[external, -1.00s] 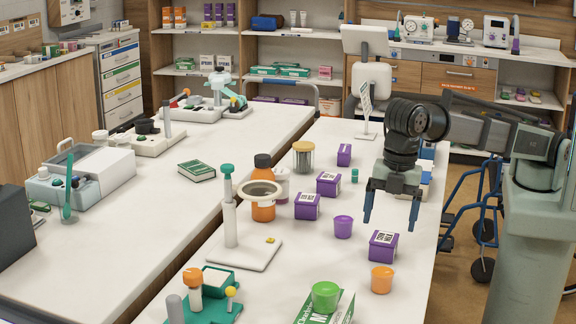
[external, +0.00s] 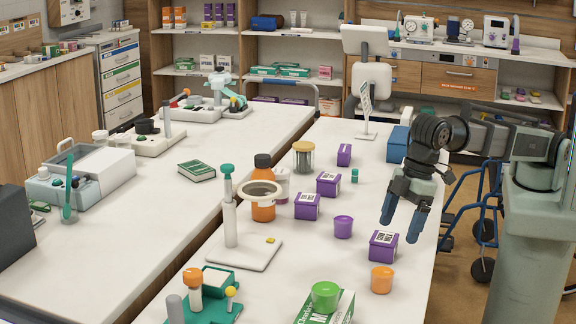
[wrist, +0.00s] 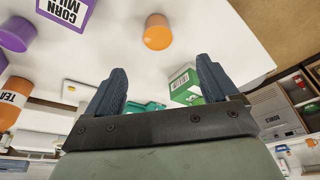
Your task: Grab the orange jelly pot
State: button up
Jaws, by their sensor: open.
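The orange jelly pot (external: 382,279) stands upright near the right edge of the white table, in front of a purple box (external: 384,246). In the wrist view the orange pot (wrist: 157,32) shows at the top middle, beyond the fingertips and between them. My gripper (external: 401,230) is open and empty, tilted, above the table's right edge and behind the pot. In the wrist view its two blue fingers (wrist: 162,78) are spread apart with nothing between them.
A green pot (external: 325,296) sits on a green-and-white carton (external: 340,310) at the front. A purple pot (external: 343,226) and several purple boxes stand to the left. An orange bottle (external: 263,205) stands by a white ring stand (external: 245,250). A blue walker is beyond the table's right edge.

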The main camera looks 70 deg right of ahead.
aim_at(383, 269)
jog(key=shift+x, duration=5.9)
jog(key=shift+w+d, duration=0.1)
jog(key=shift+c, duration=0.3)
jog(key=c, duration=1)
jog(key=shift+r, duration=0.1)
